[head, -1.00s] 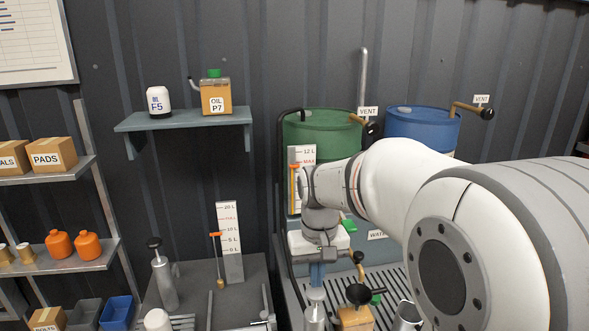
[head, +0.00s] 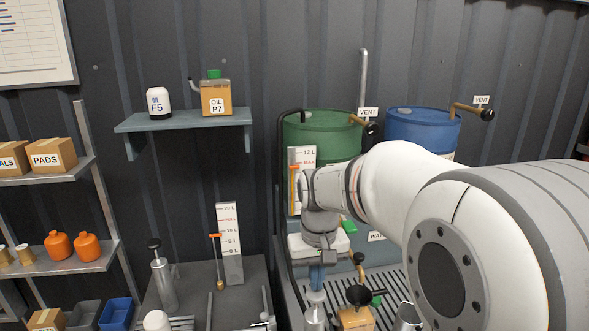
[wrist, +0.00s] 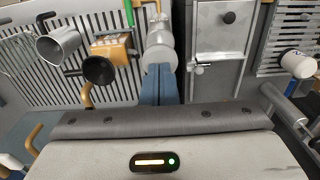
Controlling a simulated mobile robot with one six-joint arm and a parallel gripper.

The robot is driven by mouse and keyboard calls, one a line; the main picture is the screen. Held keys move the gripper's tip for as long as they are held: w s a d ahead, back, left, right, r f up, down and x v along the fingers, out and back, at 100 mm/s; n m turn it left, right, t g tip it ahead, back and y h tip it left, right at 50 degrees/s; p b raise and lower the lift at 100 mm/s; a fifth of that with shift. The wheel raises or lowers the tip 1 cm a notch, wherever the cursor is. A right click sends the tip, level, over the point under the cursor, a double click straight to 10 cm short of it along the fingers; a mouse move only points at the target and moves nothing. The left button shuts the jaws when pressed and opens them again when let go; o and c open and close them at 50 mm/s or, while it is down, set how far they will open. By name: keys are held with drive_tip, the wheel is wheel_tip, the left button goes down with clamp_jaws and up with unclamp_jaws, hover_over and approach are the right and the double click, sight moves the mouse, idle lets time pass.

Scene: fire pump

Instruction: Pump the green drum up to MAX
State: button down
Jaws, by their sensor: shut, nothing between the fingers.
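An orange pointer (head: 294,168) is level with or just below the MAX mark; the lower scale is hidden behind my arm. A grey pump top (head: 316,296) is directly below my gripper (head: 317,285); it also shows in the wrist view (wrist: 160,52). My blue fingers (wrist: 160,72) are shut and empty, pointing down at the pump top. They look close to or touching it; I cannot tell which.
A blue drum (head: 420,128) stands right of the green one. Vent levers with black knobs (head: 372,130) stick out near both. A second pump (head: 163,280) and gauge (head: 230,245) are left.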

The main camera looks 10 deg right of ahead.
sight(316, 298)
drive_tip(key=shift+f+b, duration=2.1)
drive_tip(key=shift+f, duration=1)
drive_tip(key=shift+r, duration=0.15)
drive_tip(key=shift+r+p, duration=2.55)
drive_tip(key=shift+r, duration=0.65)
drive_tip(key=shift+r, duration=0.1)
wheel_tip(316, 298, up, 6)
drive_tip(key=p, duration=0.4)
drive_tip(key=s+f+t+b, duration=0.1)
drive_tip(key=s+f+b, duration=0.1)
drive_tip(key=s, duration=0.5)
drive_tip(key=s+f+t+b, duration=0.2)
drive_tip(key=s+f+b, duration=0.1)
drive_tip(key=s, duration=0.4)
drive_tip(key=shift+s+f, duration=0.3)
drive_tip(key=shift+f, duration=0.45)
